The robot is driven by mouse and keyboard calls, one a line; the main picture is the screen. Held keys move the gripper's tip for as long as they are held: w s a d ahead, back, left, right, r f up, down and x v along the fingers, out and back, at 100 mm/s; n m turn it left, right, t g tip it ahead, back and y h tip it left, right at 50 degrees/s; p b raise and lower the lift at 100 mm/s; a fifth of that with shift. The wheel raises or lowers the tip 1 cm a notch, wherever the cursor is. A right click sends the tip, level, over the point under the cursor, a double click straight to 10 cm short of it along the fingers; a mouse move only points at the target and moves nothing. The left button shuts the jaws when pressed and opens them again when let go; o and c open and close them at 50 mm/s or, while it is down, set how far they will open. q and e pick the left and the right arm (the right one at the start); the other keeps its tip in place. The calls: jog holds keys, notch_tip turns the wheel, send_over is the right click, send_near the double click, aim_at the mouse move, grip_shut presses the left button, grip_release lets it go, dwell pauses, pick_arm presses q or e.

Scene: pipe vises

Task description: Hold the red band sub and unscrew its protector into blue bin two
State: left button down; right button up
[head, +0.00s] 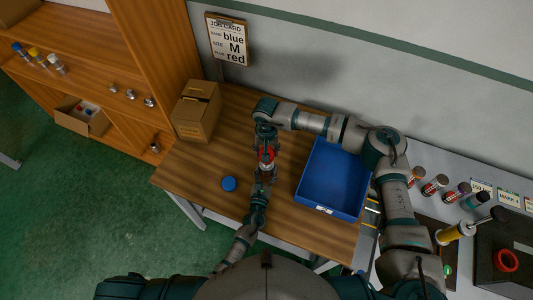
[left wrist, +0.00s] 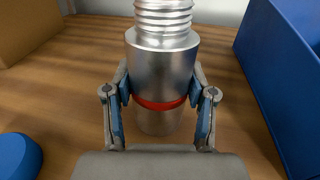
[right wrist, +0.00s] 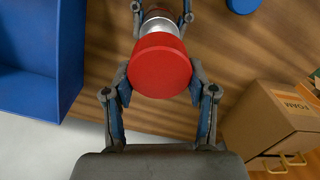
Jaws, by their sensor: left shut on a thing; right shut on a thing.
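The silver sub with a red band (left wrist: 160,104) stands upright between the fingers of my left gripper (left wrist: 160,98), which is shut on it at the band. Its bare threads (left wrist: 163,15) show at the top. My right gripper (right wrist: 162,80) is shut around a red protector (right wrist: 160,66) above the sub; the protector also shows in the head view (head: 267,155). Whether it still touches the threads cannot be told. The blue bin (head: 312,155) stands open on the table right of the grippers and looks empty; its label is too small to read.
A blue cap (head: 229,184) lies on the wooden table left of my left gripper. A cardboard box (head: 196,112) stands at the back left. A job card (head: 228,40) hangs on the wall. Several banded tubes (head: 434,185) and a yellow-handled tool (head: 455,232) are at the right.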

pick_arm(q)
jog(key=shift+c, duration=1.4)
grip_release()
jog(key=shift+a, duration=0.1)
jog(key=v, duration=1)
jog(key=shift+s+f, duration=0.1)
jog(key=shift+s, duration=0.2)
jog(key=shift+s+a, duration=0.25)
jog(key=shift+s, duration=0.3)
